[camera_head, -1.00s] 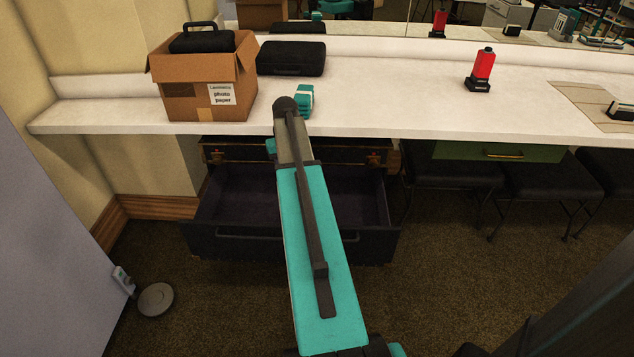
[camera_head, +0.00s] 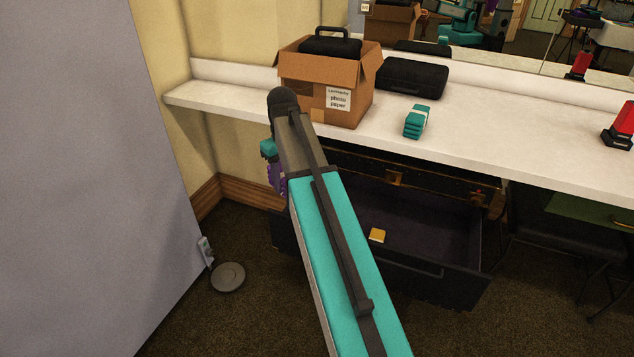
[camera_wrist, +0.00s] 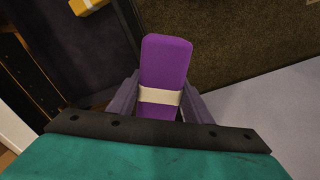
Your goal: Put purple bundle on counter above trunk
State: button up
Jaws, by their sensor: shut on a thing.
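My gripper (camera_wrist: 160,97) is shut on the purple bundle (camera_wrist: 167,60), which has a pale band around it, in the wrist view. In the head view only a sliver of the purple bundle (camera_head: 277,178) shows beside my arm, and the fingers are hidden. It is left of the trunk (camera_head: 440,215), an open dark chest below the counter. A yellow bundle (camera_head: 377,236) lies inside the trunk and shows in the wrist view (camera_wrist: 88,5). The white counter (camera_head: 480,135) runs above the trunk.
An open cardboard box (camera_head: 300,88) holding a black case (camera_head: 330,45) stands on the counter, with another black case (camera_head: 412,77) beside it. A red and black item (camera_head: 619,128) is at right. Counter space right of the teal bundle is clear. A grey panel (camera_head: 80,150) stands at left.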

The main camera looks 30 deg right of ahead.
jog(key=a+r+n, duration=0.2)
jog(key=a, duration=0.6)
jog(key=a+r+n+b, duration=0.1)
jog(key=a+r+n, duration=0.1)
jog(key=a, duration=0.7)
jog(key=shift+s+a+r+n, duration=0.2)
jog(key=shift+r+n, duration=0.1)
jog(key=shift+r, duration=0.05)
jog(key=shift+s, duration=0.15)
